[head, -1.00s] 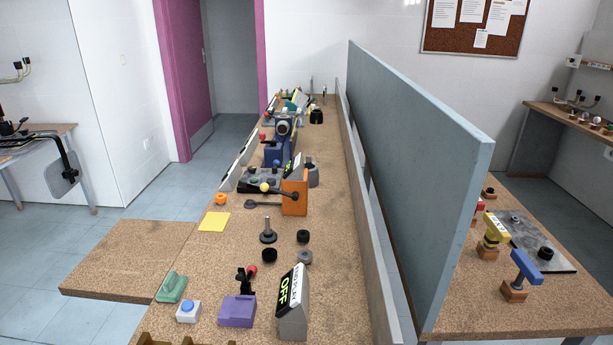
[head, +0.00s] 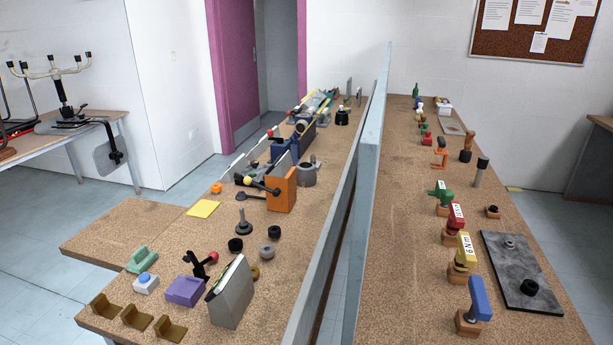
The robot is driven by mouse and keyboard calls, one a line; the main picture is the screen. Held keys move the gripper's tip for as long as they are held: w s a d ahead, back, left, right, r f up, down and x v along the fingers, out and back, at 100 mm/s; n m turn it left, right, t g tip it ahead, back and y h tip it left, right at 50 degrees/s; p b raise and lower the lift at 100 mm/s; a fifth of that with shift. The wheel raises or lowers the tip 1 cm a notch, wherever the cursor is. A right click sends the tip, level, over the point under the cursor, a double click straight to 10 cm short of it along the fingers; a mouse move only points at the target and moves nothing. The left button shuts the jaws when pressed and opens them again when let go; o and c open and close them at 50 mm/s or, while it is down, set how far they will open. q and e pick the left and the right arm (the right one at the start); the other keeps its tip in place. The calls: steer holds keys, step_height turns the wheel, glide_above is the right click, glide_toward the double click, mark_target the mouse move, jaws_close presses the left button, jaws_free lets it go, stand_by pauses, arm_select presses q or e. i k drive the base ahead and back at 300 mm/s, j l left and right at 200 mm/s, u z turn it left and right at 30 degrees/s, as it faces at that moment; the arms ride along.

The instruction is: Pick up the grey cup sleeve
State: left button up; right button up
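A small grey ring-shaped part (head: 267,251) sits on the speckled brown bench left of the grey divider. A larger grey cup-like part (head: 307,175) stands farther back on the same bench, beside an orange block. I cannot tell which of these two is the grey cup sleeve. Neither of my grippers is in the head view.
Black round parts (head: 235,244), a purple block (head: 185,291) and a grey wedge (head: 231,296) crowd around the small ring. A tall divider (head: 366,190) separates this bench from the right bench (head: 400,270). Blue tiled floor (head: 40,290) is clear at left.

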mark_target(305, 171)
steer(key=j+u, duration=0.4)
steer(key=i+j+u, duration=0.15)
steer(key=j+u, duration=0.2)
steer(key=i+j+u, duration=0.45)
steer(key=j, duration=0.2)
steer(key=i+j+u, duration=0.9)
steer(key=i+z, duration=0.25)
steer(key=i, duration=0.2)
steer(key=i+z, duration=0.3)
steer(key=i, duration=0.2)
steer(key=i+j+z, duration=0.25)
steer(key=i, duration=0.2)
steer(key=i+j+z, duration=0.1)
steer(key=i+z, duration=0.15)
steer(key=i, duration=0.2)
steer(key=i+l+z, duration=0.25)
steer(key=i+z, duration=0.15)
steer(key=i+l+z, duration=0.1)
steer(key=i+z, duration=0.25)
steer(key=i, duration=0.25)
steer(key=i+z, duration=0.4)
steer(key=i, duration=0.15)
steer(key=i+j+z, duration=0.25)
steer(key=i+z, duration=0.55)
steer(key=i+j+z, duration=0.2)
steer(key=i+z, duration=0.2)
steer(key=i+j+z, duration=0.4)
steer(key=l, duration=0.1)
